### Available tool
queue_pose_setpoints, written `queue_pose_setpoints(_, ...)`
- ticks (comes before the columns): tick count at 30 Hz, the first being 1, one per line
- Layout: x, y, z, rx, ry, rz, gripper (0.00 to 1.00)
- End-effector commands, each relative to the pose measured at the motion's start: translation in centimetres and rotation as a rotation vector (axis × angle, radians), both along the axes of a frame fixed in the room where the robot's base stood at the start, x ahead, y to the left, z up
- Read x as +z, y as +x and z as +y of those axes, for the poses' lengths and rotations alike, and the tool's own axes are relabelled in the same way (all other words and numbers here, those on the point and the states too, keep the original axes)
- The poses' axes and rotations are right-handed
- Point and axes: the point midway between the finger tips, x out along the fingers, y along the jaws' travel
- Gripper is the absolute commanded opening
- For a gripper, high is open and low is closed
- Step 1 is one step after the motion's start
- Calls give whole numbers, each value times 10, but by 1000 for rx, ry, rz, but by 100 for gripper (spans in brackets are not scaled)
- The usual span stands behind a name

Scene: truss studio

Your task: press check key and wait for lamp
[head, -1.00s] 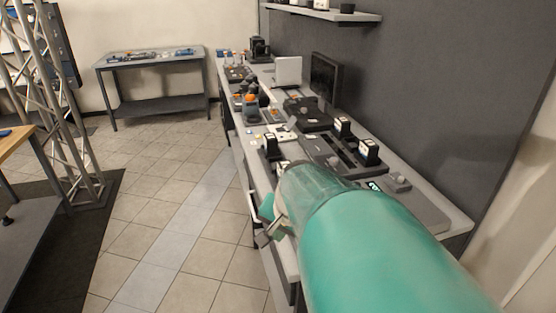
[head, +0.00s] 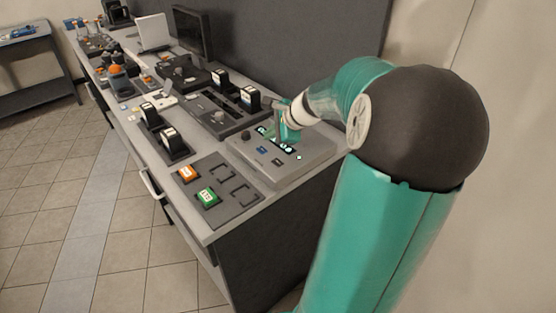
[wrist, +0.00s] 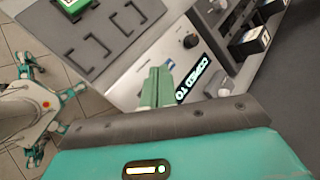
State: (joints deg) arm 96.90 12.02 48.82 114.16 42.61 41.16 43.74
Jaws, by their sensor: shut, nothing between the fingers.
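A grey console box (head: 262,171) sits at the near end of the bench, with a dark knob (head: 246,135), a lit text display (head: 289,149) and two small keys, one blue (head: 262,150) and one dark (head: 278,162). I cannot read which is the check key. A tiny pale dot (head: 299,157), perhaps a lamp, shows on its top. My gripper (head: 272,138) is shut and empty, pointing down over the console. In the wrist view my gripper (wrist: 160,72) is beside the display (wrist: 195,80) and the knob (wrist: 190,41). Contact with a key cannot be told; the fingers hide part of the panel.
Left of the console lies a dark plate (head: 226,202) with an orange tile (head: 187,174), a green tile (head: 207,196) and bracket outlines. Behind are a dark slotted unit (head: 225,118) with black-and-white blocks, and a monitor (head: 191,37).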

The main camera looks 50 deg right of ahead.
Motion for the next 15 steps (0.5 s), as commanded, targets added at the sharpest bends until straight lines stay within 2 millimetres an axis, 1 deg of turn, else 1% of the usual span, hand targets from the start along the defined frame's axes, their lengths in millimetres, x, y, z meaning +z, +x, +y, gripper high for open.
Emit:
queue_pose_setpoints(1,2,-4,-12,-36,21,-16,0)
queue_pose_setpoints(3,4,-8,-21,-69,43,-31,0)
queue_pose_setpoints(6,5,-10,-28,-94,59,-42,0)
queue_pose_setpoints(15,5,-10,-27,-95,60,-43,0)
